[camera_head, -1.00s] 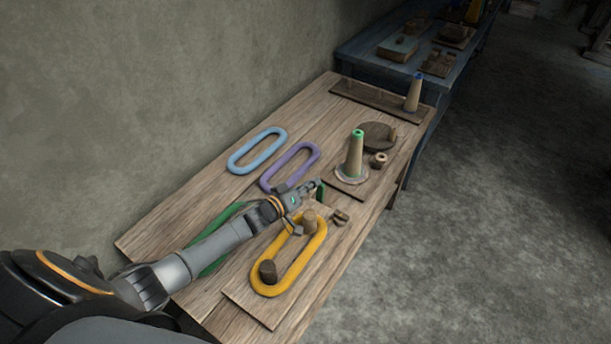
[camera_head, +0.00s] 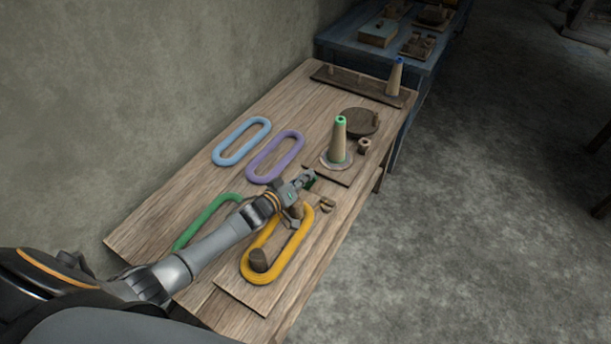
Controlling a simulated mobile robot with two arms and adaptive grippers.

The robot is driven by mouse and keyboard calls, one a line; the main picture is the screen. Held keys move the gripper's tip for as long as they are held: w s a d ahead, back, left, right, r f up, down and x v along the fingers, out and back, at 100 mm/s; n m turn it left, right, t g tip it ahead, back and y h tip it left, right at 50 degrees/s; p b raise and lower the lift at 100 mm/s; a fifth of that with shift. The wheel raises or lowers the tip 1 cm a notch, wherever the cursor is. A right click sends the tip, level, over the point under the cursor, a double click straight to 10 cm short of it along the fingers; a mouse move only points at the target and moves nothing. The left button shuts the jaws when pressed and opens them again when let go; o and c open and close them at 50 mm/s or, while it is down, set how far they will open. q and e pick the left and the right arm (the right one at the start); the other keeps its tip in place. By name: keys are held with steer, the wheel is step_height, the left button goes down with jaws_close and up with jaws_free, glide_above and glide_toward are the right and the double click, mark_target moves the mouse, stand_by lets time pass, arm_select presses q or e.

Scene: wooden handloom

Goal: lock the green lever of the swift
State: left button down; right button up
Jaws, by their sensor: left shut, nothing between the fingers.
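The swift is a wooden board (camera_head: 246,296) at the near end of the table, with a yellow skein (camera_head: 256,278) around two pegs. The near peg (camera_head: 259,261) is dark brown; the far peg is partly behind my gripper. A small bit of the green lever (camera_head: 312,184) shows at the far end of the swift. My left gripper (camera_head: 308,177) is shut and empty, right at the lever and covering much of it. I cannot tell whether they touch, or the lever's full angle. My right gripper is not in view.
On the table (camera_head: 190,196) lie a blue skein (camera_head: 221,155), a purple skein (camera_head: 264,176) and a green skein (camera_head: 186,237), partly under my left arm. A cone with a green top (camera_head: 339,142) stands beyond the gripper. A blue table (camera_head: 344,47) stands behind.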

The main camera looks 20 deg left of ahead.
arm_select(q)
steer(key=shift+v, duration=3.75)
